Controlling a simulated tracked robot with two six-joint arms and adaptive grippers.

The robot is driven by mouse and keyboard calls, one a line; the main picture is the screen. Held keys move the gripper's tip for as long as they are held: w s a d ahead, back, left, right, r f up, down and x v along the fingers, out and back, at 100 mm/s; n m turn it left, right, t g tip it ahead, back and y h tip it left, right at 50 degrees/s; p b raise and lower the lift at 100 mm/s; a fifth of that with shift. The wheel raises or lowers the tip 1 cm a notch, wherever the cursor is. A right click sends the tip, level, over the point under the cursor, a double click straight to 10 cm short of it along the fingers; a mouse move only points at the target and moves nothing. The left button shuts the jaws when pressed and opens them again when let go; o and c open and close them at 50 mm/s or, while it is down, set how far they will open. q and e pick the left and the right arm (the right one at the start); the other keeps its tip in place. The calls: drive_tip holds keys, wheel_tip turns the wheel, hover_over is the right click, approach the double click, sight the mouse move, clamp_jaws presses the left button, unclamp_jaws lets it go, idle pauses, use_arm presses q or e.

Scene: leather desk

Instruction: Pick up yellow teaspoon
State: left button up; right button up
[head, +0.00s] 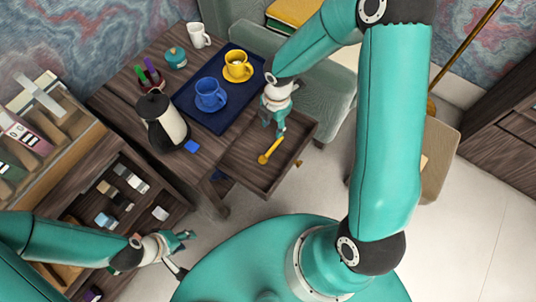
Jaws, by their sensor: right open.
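A yellow teaspoon (268,153) lies in the open wooden drawer (244,163) of the desk. Its bowl points toward the lower left and its handle toward the upper right. My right gripper (279,131) is open, pointing down just above the handle end of the teaspoon. I cannot tell whether its fingers touch the handle. My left gripper (189,236) hangs at the lower left, far from the teaspoon, by the shelf unit. Its fingers are too small to tell whether they are open.
A dark blue tray (228,123) on the desk holds a blue cup (210,94) and a yellow cup (237,65) on saucers. A kettle (163,122), a white mug (198,35) and a pen holder (149,78) stand nearby. A grey-green chair (318,85) stands behind the drawer.

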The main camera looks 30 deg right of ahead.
drive_tip(key=d+n, duration=0.1)
drive_tip(key=d, duration=0.1)
drive_tip(key=b, duration=0.3)
hover_over(274, 147)
drive_tip(key=shift+n+h, duration=0.4)
drive_tip(key=f, duration=1)
drive_tip(key=shift+d+f, duration=0.25)
drive_tip(key=shift+d, duration=0.05)
drive_tip(key=shift+a+f+b, duration=0.2)
drive_tip(key=shift+f+b, duration=0.1)
drive_tip(key=shift+f, duration=1.05)
drive_tip(key=shift+a+f+b, duration=0.15)
drive_tip(key=shift+f+b, duration=0.1)
drive_tip(key=shift+f, duration=1.05)
clamp_jaws()
